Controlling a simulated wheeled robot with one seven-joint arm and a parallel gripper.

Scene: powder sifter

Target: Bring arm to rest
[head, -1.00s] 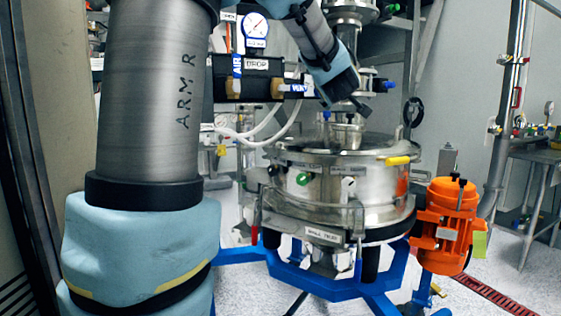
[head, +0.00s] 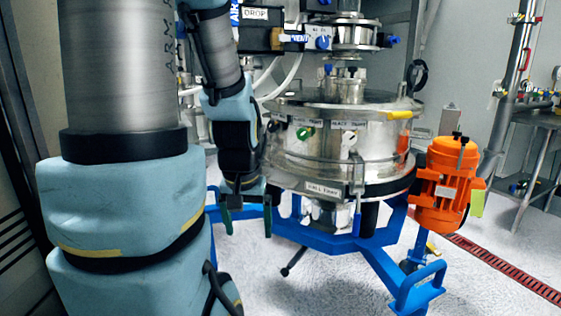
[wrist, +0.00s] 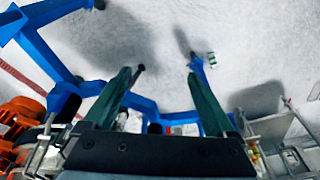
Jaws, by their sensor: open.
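My gripper (head: 248,228) hangs down in front of the lower left side of the steel sifter (head: 335,150) in the head view. Its two dark green fingers stand apart with nothing between them. In the wrist view my gripper (wrist: 160,85) points at the pale speckled floor (wrist: 150,40), with the blue frame beyond the fingers. My arm covers the left of the head view and hides part of what is behind it.
The sifter stands on a blue frame (head: 340,246). An orange motor (head: 442,190) sits at its right side. A pressure and valve box (head: 262,30) is above left. A steel table (head: 540,125) stands far right.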

